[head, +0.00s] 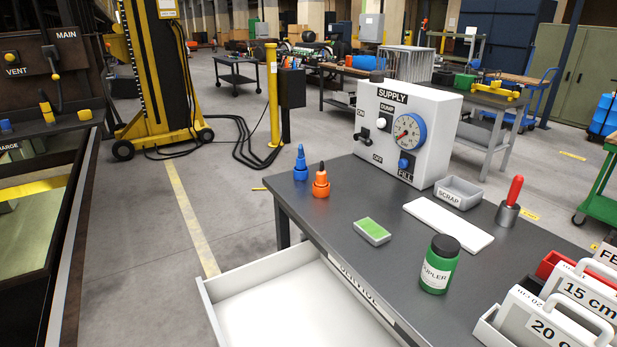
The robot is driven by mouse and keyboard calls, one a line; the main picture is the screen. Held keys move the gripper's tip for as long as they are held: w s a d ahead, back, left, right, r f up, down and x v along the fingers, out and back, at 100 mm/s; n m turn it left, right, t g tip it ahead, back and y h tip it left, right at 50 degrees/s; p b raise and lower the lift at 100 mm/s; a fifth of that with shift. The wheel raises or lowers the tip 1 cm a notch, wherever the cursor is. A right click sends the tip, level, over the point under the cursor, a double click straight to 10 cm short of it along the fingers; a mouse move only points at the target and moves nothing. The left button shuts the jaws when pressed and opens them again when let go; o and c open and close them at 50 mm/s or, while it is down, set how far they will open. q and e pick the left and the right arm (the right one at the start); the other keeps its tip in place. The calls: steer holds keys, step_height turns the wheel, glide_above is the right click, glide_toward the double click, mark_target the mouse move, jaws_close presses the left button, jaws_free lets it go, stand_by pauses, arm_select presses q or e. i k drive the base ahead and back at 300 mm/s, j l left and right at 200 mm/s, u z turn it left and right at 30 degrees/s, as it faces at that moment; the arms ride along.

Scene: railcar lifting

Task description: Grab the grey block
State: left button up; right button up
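A small grey block (372,238) with a light green top face lies flat on the dark workbench top (330,220), near the bench's front edge. It is left of the green bottle (439,264) with the black cap and in front of the white slab (448,224). Nothing touches or covers it. Neither of my grippers is in view.
An open, empty-looking white drawer (270,310) juts from the bench front. Blue (301,163) and orange (320,181) bottles, a supply box (408,130), a grey scrap tray (458,193), a red-handled tool (511,203) and labelled white pieces (545,318) stand on the bench.

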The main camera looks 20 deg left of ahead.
mark_target(373, 230)
steer(key=j+u, duration=0.7)
steer(key=k+j, duration=0.05)
steer(key=j, duration=0.05)
